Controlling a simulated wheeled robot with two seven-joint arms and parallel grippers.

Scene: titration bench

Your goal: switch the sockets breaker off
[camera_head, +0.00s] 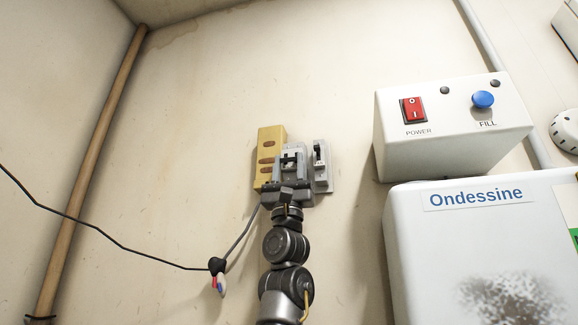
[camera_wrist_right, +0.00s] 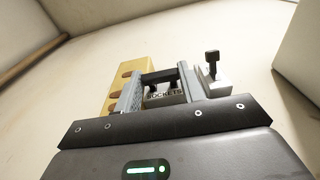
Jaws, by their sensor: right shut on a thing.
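The sockets breaker (camera_head: 292,150) is a small grey unit on the wall, left of a second breaker. In the right wrist view its label (camera_wrist_right: 163,95) reads "SOCKETS", and its black lever (camera_wrist_right: 160,77) lies across between my fingers. My right gripper (camera_head: 290,161) reaches up from below, its two grey fingers on either side of the breaker's front, shut on the lever. The fingers partly hide the breaker, and I cannot tell whether the lever is at on or off. My left gripper is not in view.
The second breaker (camera_head: 320,166) has its black toggle up, close beside my right finger. A yellow slotted block (camera_head: 268,150) is on the left. A white box (camera_head: 450,125) with a red power switch and blue fill knob is at right, above the "Ondessine" unit (camera_head: 470,240). A cable hangs left.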

